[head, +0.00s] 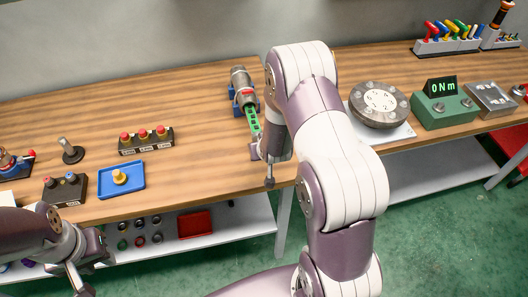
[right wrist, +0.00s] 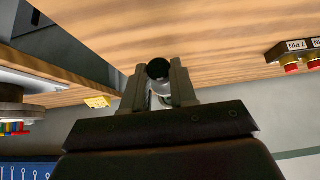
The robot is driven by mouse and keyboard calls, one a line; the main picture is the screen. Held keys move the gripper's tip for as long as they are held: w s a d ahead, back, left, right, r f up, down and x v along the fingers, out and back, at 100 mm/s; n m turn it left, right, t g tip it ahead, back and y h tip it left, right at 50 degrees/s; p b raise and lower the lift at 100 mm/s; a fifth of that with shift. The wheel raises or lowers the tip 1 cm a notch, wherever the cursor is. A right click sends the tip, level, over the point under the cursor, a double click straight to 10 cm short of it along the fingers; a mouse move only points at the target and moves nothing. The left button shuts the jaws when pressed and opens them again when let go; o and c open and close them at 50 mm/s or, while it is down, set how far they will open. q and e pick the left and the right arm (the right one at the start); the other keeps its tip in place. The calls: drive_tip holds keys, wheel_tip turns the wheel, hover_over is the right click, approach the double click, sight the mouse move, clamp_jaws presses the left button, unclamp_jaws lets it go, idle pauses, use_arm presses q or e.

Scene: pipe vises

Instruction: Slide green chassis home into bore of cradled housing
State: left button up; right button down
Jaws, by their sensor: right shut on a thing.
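The housing (head: 240,80) is a grey cylinder lying in a blue cradle (head: 233,105) on the wooden bench. The green chassis (head: 253,121) is a slotted strip in line with it. Its far end meets the housing's near end by a red part (head: 247,92); how deep it sits in the bore is hidden. My right gripper (head: 260,151) is shut on the chassis' near end, partly covered by my arm. In the right wrist view, a pale round piece with a dark end (right wrist: 158,70) sits between the fingers. My left gripper (head: 76,281) is at the lower left, away from the chassis, its jaw gap unclear.
Left on the bench are a blue tray (head: 121,180) with a yellow knob, a red-button box (head: 146,140) and a joystick (head: 70,151). Right are a round dial fixture (head: 379,103) and a green 0 Nm meter (head: 443,107). Bare bench lies left of the cradle.

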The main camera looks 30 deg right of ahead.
sight(253, 121)
drive_tip(key=shift+w+d, duration=0.25)
drive_tip(key=shift+w, duration=0.7)
drive_tip(key=shift+w+d+b, duration=0.2)
drive_tip(key=shift+w+b, duration=0.05)
drive_tip(key=shift+w, duration=0.55)
drive_tip(key=shift+w+d+b, duration=0.2)
drive_tip(key=shift+w+b, duration=0.05)
drive_tip(key=shift+w, duration=0.6)
drive_tip(key=shift+w+d+b, duration=0.2)
drive_tip(key=shift+w+b, duration=0.05)
drive_tip(key=shift+w, duration=0.65)
drive_tip(key=shift+w+d, duration=0.15)
drive_tip(key=shift+w, duration=0.35)
drive_tip(key=shift+w+d+b, duration=0.15)
drive_tip(key=shift+w+d, duration=0.1)
drive_tip(key=shift+w, duration=0.65)
drive_tip(key=shift+w+d+b, duration=0.15)
drive_tip(key=shift+w+d, duration=0.05)
drive_tip(key=shift+w, duration=0.7)
drive_tip(key=shift+w, duration=0.15)
